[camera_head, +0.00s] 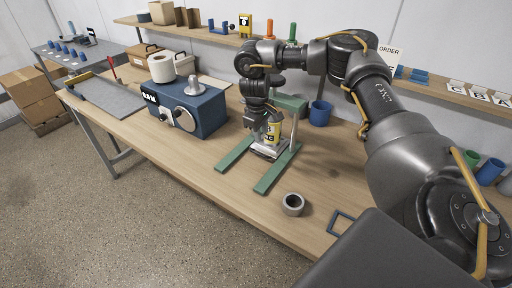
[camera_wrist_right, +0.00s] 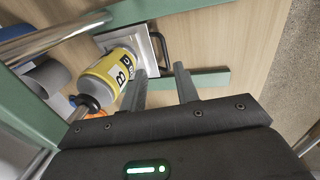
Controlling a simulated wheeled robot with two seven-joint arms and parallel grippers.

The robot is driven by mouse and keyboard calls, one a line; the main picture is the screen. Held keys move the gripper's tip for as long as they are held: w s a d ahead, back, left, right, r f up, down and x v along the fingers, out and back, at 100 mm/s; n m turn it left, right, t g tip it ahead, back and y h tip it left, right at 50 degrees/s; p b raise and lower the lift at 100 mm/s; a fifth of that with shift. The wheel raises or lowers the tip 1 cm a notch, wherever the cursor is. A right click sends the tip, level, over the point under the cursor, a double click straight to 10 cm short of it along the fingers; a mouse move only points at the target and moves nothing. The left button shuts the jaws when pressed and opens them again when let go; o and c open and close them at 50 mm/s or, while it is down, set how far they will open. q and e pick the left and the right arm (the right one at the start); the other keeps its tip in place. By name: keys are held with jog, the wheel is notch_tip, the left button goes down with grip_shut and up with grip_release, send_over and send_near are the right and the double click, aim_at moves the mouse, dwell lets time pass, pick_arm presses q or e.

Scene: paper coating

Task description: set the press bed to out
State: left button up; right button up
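The press is a green frame with feet (camera_head: 273,172) and metal posts on the workbench. Its pale bed plate (camera_head: 265,153) sits low between the feet, and in the right wrist view the plate (camera_wrist_right: 115,40) has a dark handle (camera_wrist_right: 163,48) at one edge. A yellow cylinder labelled B (camera_head: 273,130) stands at the plate; it also shows in the right wrist view (camera_wrist_right: 112,72). My right gripper (camera_wrist_right: 160,86) is open, its two fingers apart and pointing toward the handle, with nothing seen between them. The arm partly hides the press. My left gripper is out of view.
A blue machine (camera_head: 190,108) with a paper roll on top stands left of the press. A grey ring (camera_head: 293,204) and a blue square frame (camera_head: 341,222) lie in front and to the right. A blue cup (camera_head: 320,113) stands behind. Bare tabletop (camera_head: 215,183) lies front left.

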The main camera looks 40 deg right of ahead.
jog(key=b, duration=0.2)
send_over(262, 151)
jog(key=s+a, duration=0.3)
jog(key=s, duration=0.1)
jog(key=f, duration=0.9)
jog(key=shift+w+a+f, duration=0.15)
jog(key=shift+w+f, duration=0.05)
jog(key=shift+w, duration=0.05)
jog(key=shift+f, duration=0.5)
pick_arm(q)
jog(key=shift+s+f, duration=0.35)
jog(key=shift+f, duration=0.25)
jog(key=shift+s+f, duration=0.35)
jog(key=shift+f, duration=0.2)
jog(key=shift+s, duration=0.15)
pick_arm(e)
jog(key=shift+c, duration=0.3)
grip_shut()
